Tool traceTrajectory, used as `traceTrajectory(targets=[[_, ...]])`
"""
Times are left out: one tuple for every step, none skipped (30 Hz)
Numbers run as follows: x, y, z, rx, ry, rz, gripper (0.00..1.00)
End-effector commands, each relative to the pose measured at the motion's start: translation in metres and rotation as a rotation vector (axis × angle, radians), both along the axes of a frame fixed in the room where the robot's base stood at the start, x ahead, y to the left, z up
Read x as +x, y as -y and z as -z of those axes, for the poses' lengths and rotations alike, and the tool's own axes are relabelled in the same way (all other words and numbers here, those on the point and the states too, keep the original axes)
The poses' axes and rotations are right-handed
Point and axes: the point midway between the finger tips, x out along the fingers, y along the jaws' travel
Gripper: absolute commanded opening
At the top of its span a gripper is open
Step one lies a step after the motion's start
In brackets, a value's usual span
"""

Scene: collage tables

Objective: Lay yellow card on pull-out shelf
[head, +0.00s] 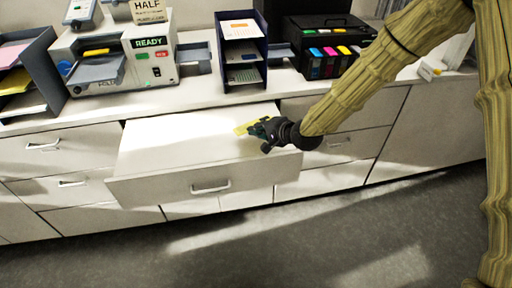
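The yellow card (243,128) is a small flat piece at the tips of my gripper (257,129), over the right part of the pull-out shelf. My gripper looks shut on the card's right end, with the card pointing left. The pull-out shelf (165,143) is a white flat surface drawn out from the cabinet, with a front panel and handle. Its top looks bare apart from the card and gripper over it. I cannot tell whether the card touches the shelf or is a little above it.
On the counter behind stand a machine with a READY sign (150,58), a dark paper rack (241,88) with several trays, and a black printer (325,45) with coloured cartridges. Another paper rack (42,68) stands at the left. The shelf's left and middle are free.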

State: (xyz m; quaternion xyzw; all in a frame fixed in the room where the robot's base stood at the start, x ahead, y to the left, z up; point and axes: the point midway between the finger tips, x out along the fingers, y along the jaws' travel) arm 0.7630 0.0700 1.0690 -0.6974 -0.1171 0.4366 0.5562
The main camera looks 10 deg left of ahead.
Motion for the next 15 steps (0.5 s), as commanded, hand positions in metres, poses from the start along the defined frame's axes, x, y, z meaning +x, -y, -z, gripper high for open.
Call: traceTrajectory(targets=[[0.0,0.0,0.01,-0.002,-0.001,0.0,0.0],[0.0,0.0,0.014,-0.002,-0.001,0.0,0.0],[0.0,0.0,0.018,-0.003,0.0,-0.001,0.0],[0.0,0.0,0.022,-0.003,0.0,-0.001,0.0],[0.0,0.0,0.025,-0.001,0.0,0.0,0.0],[0.0,0.001,0.029,0.001,-0.001,0.0,0.0],[0.0,0.001,0.033,0.0,-0.002,0.001,0.0],[0.0,0.001,0.036,0.0,-0.002,0.001,0.0],[0.0,0.0,0.039,0.001,-0.001,0.001,0.0],[0.0,0.0,0.041,0.001,-0.001,0.001,0.0],[0.0,0.0,0.043,0.001,-0.001,0.0,0.0],[0.0,0.0,0.045,0.001,-0.001,0.0,0.0],[0.0,0.0,0.047,0.0,0.0,0.0,0.0],[0.0,0.0,0.048,0.0,0.0,0.0,0.0],[0.0,0.0,0.048,-0.001,0.001,0.0,0.0]])
